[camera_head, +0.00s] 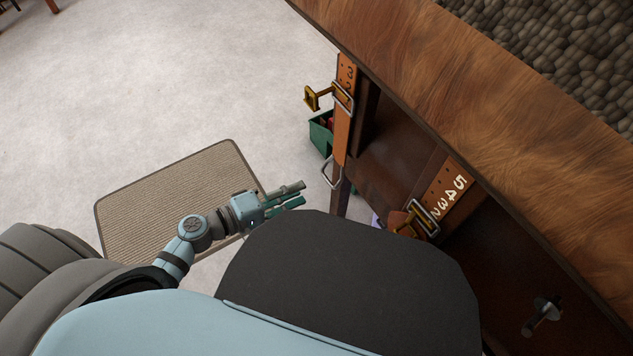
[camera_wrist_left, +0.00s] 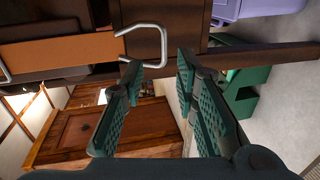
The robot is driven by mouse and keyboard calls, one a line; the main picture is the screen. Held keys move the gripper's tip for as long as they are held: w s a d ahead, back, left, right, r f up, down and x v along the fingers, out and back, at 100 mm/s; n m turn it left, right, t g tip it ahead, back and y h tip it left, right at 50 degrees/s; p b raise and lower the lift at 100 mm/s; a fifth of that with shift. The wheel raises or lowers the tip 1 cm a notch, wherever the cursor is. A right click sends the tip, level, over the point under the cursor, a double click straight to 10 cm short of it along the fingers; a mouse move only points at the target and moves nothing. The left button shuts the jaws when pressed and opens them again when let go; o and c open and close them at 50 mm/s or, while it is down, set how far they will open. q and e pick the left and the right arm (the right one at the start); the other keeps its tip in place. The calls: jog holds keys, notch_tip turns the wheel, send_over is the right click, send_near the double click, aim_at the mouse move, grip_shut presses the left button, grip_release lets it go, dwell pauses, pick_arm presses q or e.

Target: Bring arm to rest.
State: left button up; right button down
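My left gripper (camera_head: 304,193) reaches in from the lower left in the head view, over the edge of the floor mat. Its green fingers are apart with nothing between them. In the left wrist view, the two padded fingers (camera_wrist_left: 158,72) stand open with a clear gap. A metal loop (camera_head: 332,172) at the lower end of an orange strap is just right of the fingertips. The loop also shows beyond the fingers in the wrist view (camera_wrist_left: 147,42); I cannot tell the exact distance. My right gripper is in neither view.
A dark wooden table (camera_head: 440,70) stands at the right. Orange numbered straps (camera_head: 345,100) with buckles and brass hooks (camera_head: 317,97) hang along its side. A green box (camera_head: 321,132) is on the floor behind the strap. The ribbed mat (camera_head: 150,200) lies left; the pale floor is mostly clear.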

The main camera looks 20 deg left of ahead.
pick_arm(q)
jog(key=shift+v, duration=1.1)
